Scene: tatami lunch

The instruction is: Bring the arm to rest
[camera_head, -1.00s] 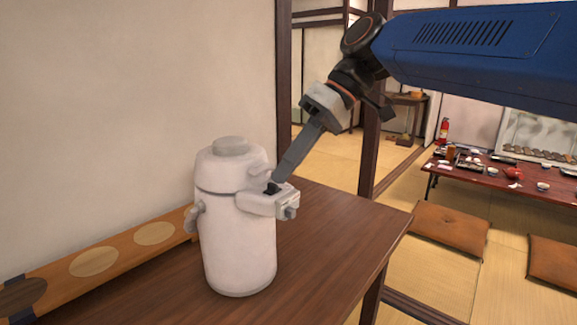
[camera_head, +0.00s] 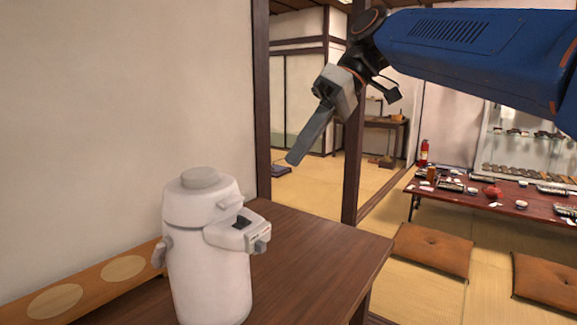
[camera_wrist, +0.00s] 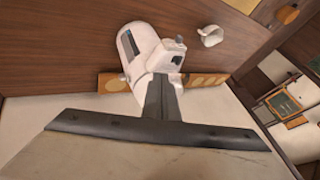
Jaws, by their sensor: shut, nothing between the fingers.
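My gripper (camera_head: 292,160) is shut and empty. Its grey fingers point down and to the left, in the air above and to the right of the white air pot (camera_head: 208,262). There is a clear gap between the fingertips and the pot in the head view. The pot stands upright on the dark wooden table (camera_head: 318,252), its spout with a dark lever part facing right. In the wrist view, my gripper (camera_wrist: 172,78) shows as dark closed fingers, with the white pot (camera_wrist: 150,55) beyond their tips.
A wooden board with pale ovals (camera_head: 55,300) lies along the wall behind the pot. A white cup (camera_wrist: 211,36) shows on the table in the wrist view. A low set table (camera_head: 505,204) and brown cushions (camera_head: 433,248) stand on the tatami at the right.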

